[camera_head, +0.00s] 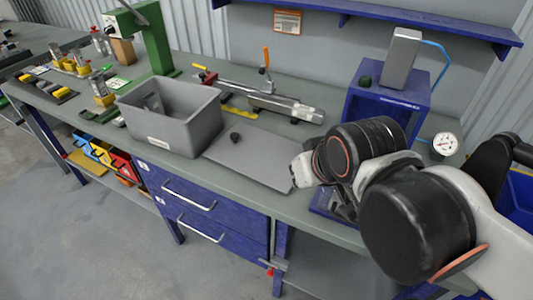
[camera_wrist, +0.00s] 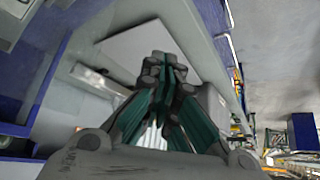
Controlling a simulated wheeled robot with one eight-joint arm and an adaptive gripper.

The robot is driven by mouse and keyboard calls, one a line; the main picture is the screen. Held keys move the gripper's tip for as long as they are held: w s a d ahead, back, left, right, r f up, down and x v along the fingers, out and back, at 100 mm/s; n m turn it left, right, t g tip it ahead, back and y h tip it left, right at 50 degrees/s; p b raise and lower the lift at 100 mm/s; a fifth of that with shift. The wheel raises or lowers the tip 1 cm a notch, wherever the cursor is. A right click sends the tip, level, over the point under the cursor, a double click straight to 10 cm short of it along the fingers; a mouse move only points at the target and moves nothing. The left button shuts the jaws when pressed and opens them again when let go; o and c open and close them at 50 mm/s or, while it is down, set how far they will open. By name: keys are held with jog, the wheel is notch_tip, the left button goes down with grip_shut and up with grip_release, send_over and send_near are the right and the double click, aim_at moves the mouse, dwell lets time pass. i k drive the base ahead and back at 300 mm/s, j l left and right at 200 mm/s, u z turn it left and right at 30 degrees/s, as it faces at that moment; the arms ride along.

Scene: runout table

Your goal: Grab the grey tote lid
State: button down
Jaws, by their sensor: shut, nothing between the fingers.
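In the head view my arm is over the bench right of the lid and hides the lid's right end.
Behind the lid lies a metal toggle clamp (camera_head: 285,103) with an orange handle. A blue press frame (camera_head: 385,108) stands at the back right, and a green press (camera_head: 148,45) behind the tote. Drawers (camera_head: 205,205) are below.

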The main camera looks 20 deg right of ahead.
aim_at(265, 158)
jog(key=i+j, duration=0.2)
jog(key=j, duration=0.25)
jog(key=i+j, duration=0.2)
jog(key=j, duration=0.2)
jog(key=i+j+u, duration=0.1)
jog(key=i+j, duration=0.15)
jog(key=j, duration=0.2)
jog(key=i+j, duration=0.2)
jog(key=j, duration=0.2)
jog(key=l, duration=0.2)
jog(key=k+u, duration=0.05)
